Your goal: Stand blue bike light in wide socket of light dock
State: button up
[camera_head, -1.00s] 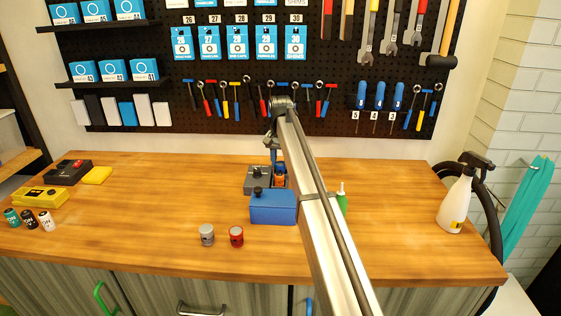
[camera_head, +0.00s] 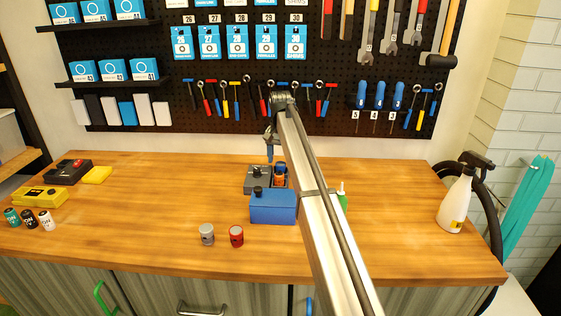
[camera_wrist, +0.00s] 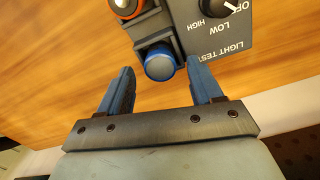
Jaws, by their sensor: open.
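The blue bike light (camera_wrist: 160,64) shows end-on in the wrist view, in a dark socket of the light dock (camera_wrist: 155,25). It looks upright; how deep it sits is hidden. An orange-red light (camera_wrist: 124,6) stands in the adjoining socket. The dock's grey panel (camera_wrist: 225,38) carries a knob and the words LIGHT TEST. My gripper (camera_wrist: 160,70) is open, with one blue finger on each side of the blue light and clear gaps between. In the head view my gripper (camera_head: 270,154) hangs above the dock, and the orange light (camera_head: 280,180) shows there.
A blue box (camera_head: 272,207) stands just in front of the dock. The table's right side is mostly clear.

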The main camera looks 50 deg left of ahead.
aim_at(280, 163)
notch_tip(280, 163, up, 11)
jog(key=shift+f, duration=0.15)
jog(key=shift+c, duration=0.5)
dwell(1.8)
